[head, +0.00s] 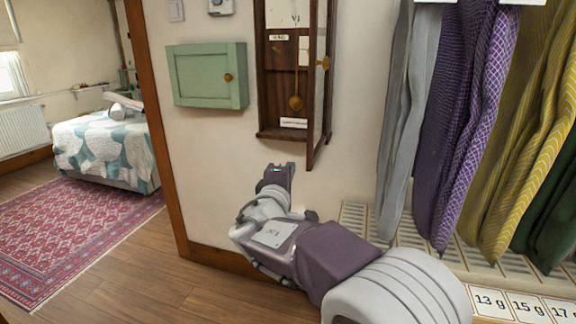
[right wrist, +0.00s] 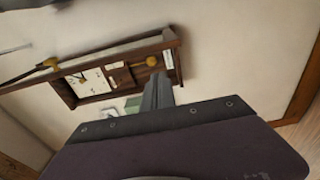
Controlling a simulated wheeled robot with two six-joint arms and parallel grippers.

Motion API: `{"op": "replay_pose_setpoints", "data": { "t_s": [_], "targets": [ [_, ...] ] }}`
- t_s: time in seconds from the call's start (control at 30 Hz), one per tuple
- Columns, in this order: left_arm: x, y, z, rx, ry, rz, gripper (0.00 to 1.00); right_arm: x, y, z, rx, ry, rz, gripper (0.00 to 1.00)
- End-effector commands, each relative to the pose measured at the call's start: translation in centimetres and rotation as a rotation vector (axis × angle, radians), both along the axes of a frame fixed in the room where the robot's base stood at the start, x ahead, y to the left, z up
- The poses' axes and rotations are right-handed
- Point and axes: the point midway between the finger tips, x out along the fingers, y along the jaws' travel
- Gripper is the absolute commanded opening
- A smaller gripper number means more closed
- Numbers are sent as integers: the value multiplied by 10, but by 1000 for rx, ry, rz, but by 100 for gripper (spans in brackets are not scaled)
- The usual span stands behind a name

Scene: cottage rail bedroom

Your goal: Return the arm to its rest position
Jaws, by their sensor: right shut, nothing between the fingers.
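My right arm comes in from the lower right of the head view. Its gripper (head: 275,178) points up and away in front of the wall, just below the wooden clock case (head: 262,80). The gripper is shut and holds nothing. In the right wrist view the shut fingers (right wrist: 157,92) show past the dark gripper body, with the clock case (right wrist: 125,45) beyond them. The clock's glass door (head: 318,90) stands open, and a brass pendulum (head: 295,102) hangs inside. My left gripper does not show.
A green wall cabinet (head: 205,75) hangs left of the clock, shut. Grey, purple (head: 455,130) and yellow ties hang at the right, close to my right arm. A wooden door frame (head: 160,130) stands at the left. Beyond it are a bed (head: 105,150) and a red rug (head: 70,235).

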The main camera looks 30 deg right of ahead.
Motion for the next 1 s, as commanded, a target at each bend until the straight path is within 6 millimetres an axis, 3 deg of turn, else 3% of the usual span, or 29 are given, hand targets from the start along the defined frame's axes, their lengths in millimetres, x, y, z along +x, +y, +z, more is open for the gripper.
{"op": "replay_pose_setpoints", "data": {
  "t_s": [0.13, 0.47, 0.57, 0.67, 0.77, 0.8, 0.9, 1.0],
  "targets": [
    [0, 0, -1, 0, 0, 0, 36, -11, 7, 0, -1, 1, 1, 0],
    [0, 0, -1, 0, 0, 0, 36, -13, 7, 0, -1, 2, 0, 0],
    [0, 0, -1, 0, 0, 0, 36, -13, 1, -19, 8, 43, -19, 0],
    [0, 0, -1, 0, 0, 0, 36, -31, -10, -77, 156, 134, -96, 0],
    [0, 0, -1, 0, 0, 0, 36, -69, -8, -162, 395, 281, -207, 0],
    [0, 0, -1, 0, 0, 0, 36, -87, -2, -194, 497, 339, -252, 0],
    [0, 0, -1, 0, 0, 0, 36, -135, 29, -265, 762, 464, -363, 0],
    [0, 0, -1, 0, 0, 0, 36, -174, 69, -311, 1008, 539, -457, 0]
  ]
}}
